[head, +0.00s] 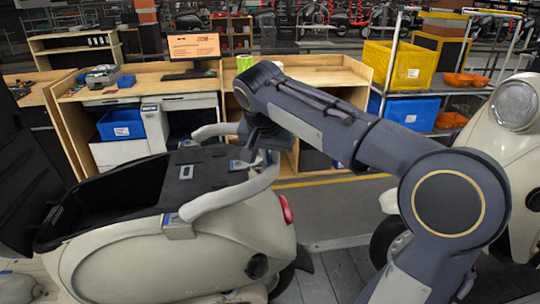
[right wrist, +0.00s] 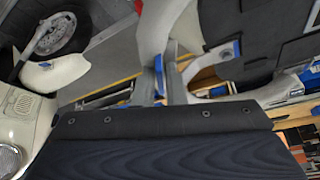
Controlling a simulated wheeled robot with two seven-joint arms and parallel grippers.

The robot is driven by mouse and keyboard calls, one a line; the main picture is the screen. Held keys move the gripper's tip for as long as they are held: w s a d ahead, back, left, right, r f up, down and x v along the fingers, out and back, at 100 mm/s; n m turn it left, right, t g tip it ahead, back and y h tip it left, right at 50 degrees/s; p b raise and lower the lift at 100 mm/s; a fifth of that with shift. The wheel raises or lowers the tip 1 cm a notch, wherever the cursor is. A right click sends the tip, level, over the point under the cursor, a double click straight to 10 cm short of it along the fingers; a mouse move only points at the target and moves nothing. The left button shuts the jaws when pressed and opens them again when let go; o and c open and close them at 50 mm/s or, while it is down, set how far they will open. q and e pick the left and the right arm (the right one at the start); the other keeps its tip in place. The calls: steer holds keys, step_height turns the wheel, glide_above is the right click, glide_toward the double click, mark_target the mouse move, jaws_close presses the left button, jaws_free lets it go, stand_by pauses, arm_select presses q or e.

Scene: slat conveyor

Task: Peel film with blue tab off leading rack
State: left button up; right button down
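The leading rack is the pale curved rail (head: 228,196) at the rear of the cream scooter, beside its dark open storage bay. A second curved rail (head: 215,131) is on the far side. Small blue marks show at the rail's foot (head: 178,219) and near its rear (head: 236,165). My right gripper (head: 258,150) reaches down at the rear end of the rails. In the right wrist view its two grey fingers (right wrist: 162,85) are close together with a narrow blue tab (right wrist: 158,70) between them. The film's edges cannot be made out. My left gripper is out of view.
A second cream scooter (head: 510,150) stands at the right. A workbench (head: 140,80) with a monitor, a blue bin (head: 121,125) and a printer stands behind. A cart with a yellow crate (head: 402,66) is at the back right. Some grey floor between the scooters is clear.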

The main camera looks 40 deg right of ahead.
steer(key=shift+s+f+g, duration=0.15)
steer(key=shift+f+g, duration=0.15)
steer(key=shift+f, duration=0.6)
steer(key=shift+p+v, duration=1.05)
steer(key=shift+v, duration=0.1)
steer(key=p+v, duration=0.1)
steer(key=v, duration=0.1)
steer(key=p+v, duration=0.1)
steer(key=v, duration=0.1)
steer(key=shift+s+d+r+p, duration=0.1)
steer(key=shift+s+r+p, duration=0.15)
steer(key=shift+r+p, duration=0.15)
steer(key=shift+s+r, duration=0.2)
steer(key=shift+r, duration=0.1)
steer(key=s+p+v, duration=0.1)
steer(key=p+v, duration=0.1)
steer(key=v, duration=0.6)
steer(key=shift+f, duration=0.2)
